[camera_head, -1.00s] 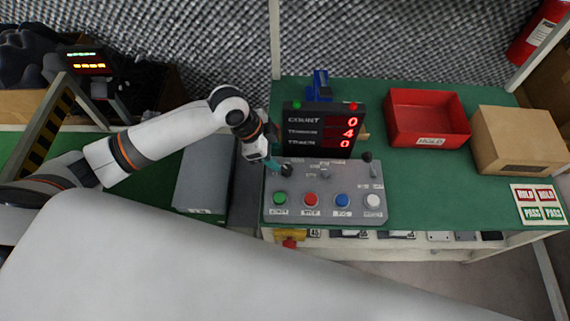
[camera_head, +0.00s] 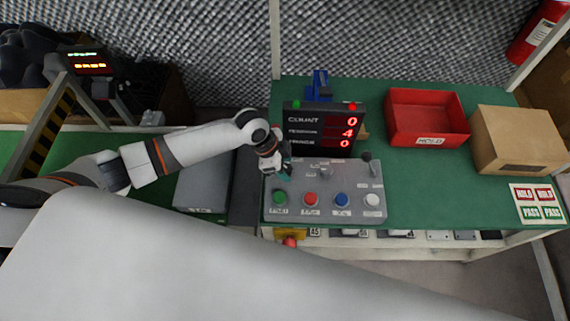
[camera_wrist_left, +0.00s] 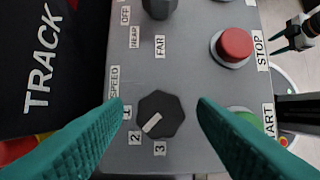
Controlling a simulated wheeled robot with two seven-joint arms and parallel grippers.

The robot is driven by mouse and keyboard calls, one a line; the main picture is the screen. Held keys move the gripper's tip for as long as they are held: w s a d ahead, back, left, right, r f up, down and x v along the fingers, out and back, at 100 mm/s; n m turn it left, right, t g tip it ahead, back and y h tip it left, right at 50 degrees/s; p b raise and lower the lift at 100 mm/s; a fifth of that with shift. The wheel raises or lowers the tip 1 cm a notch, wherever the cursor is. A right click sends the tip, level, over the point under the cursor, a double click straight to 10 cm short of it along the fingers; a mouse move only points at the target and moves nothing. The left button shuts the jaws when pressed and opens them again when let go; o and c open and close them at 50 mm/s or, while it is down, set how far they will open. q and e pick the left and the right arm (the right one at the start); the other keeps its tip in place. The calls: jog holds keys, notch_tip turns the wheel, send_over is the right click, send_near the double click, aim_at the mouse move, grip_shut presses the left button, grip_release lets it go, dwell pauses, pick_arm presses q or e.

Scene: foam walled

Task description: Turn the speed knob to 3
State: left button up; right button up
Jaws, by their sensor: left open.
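The speed knob (camera_wrist_left: 160,115) is a dark faceted knob on the grey control panel (camera_wrist_left: 185,75). Its white pointer mark aims down-left, toward the label 2 (camera_wrist_left: 135,138). The label 3 (camera_wrist_left: 160,148) is just below the knob, and the label 1 (camera_wrist_left: 127,112) is to its left. My left gripper (camera_wrist_left: 162,108) is open, with one teal finger on each side of the knob and visible gaps. In the head view my left gripper (camera_head: 284,168) is over the panel's upper left and hides the knob. A teal-tipped part, likely my right gripper (camera_wrist_left: 292,38), shows at the wrist view's upper right.
Another dark knob (camera_wrist_left: 159,7) and the red STOP button (camera_wrist_left: 234,44) are close by. The green START button (camera_wrist_left: 240,112) is partly behind the right-hand finger. The display box (camera_head: 322,128) stands behind the panel. A red bin (camera_head: 428,115) and cardboard box (camera_head: 518,138) are to the right.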

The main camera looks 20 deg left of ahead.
pick_arm(q)
jog(key=shift+d+f, duration=0.1)
jog(key=shift+f, duration=0.15)
jog(key=c, duration=1)
jog(key=shift+o, duration=0.2)
jog(key=shift+s+r+n+p, duration=0.1)
jog(key=shift+r+n+p, duration=0.15)
jog(key=shift+n+p, duration=0.7)
jog(key=n+t+p, duration=0.1)
jog(key=p, duration=0.1)
jog(key=n+y+p, duration=0.1)
jog(key=n+p, duration=0.1)
jog(key=p, duration=0.1)
jog(key=shift+d+r+n+t, duration=0.15)
jog(key=shift+n+t, duration=0.1)
jog(key=shift+t, duration=0.15)
jog(key=shift+n+t+p, duration=0.3)
jog(key=shift+n+p, duration=0.7)
jog(key=shift+p, duration=0.2)
jog(key=shift+f+n+y+p, duration=0.3)
jog(key=shift+n+y+p, duration=0.2)
jog(key=shift+n+p, duration=0.25)
